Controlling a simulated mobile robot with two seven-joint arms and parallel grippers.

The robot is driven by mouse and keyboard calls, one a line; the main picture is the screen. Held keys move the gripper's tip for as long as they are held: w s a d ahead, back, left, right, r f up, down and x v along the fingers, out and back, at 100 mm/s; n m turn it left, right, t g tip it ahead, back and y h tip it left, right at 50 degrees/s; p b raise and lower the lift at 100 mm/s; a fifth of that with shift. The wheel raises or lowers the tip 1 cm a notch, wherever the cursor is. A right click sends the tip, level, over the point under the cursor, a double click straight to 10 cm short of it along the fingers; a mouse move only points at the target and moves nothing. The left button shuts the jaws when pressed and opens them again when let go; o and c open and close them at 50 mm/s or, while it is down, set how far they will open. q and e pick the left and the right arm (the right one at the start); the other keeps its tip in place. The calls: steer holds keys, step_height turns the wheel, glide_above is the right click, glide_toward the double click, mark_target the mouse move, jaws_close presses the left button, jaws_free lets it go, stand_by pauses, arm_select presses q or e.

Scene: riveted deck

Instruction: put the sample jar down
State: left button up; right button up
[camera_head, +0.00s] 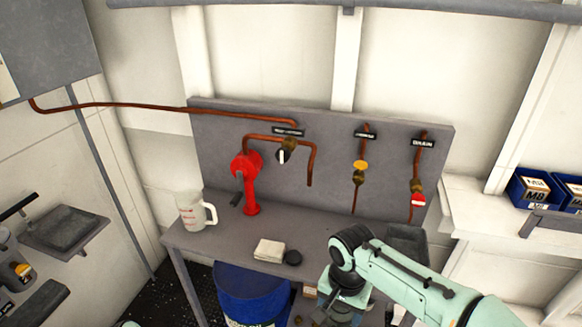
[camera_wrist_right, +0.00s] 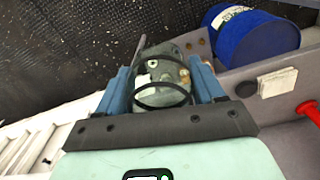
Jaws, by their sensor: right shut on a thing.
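My right gripper (camera_wrist_right: 164,80) has its two blue fingers either side of a rounded, grey-green, see-through-looking thing with dark wire loops, which I take to be the sample jar (camera_wrist_right: 160,75). The gripper is shut on it, with the dark floor behind. In the head view my right gripper (camera_head: 338,308) is at the bottom, in front of the bench's front edge, mostly hidden by its own wrist; I cannot make out the jar there. My left gripper does not show.
The grey bench (camera_head: 330,232) carries a white jug (camera_head: 195,212), a red standing fitting (camera_head: 248,185), a folded cloth (camera_head: 269,250), a black puck (camera_head: 293,258) and a dark tray (camera_head: 408,240). A blue drum (camera_head: 248,292) stands below. Bare bench top lies behind the cloth.

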steer(key=w+d+f+n, duration=0.2)
steer(key=d+f, duration=0.1)
steer(key=f, duration=0.5)
steer(key=w+d+f+n, duration=0.2)
steer(key=d+f+n, duration=0.1)
steer(key=f, duration=0.6)
steer(key=shift+w+d+f+n, duration=0.3)
steer(key=shift+w+d, duration=0.1)
steer(key=shift+d, duration=0.1)
steer(key=shift+a+r, duration=0.1)
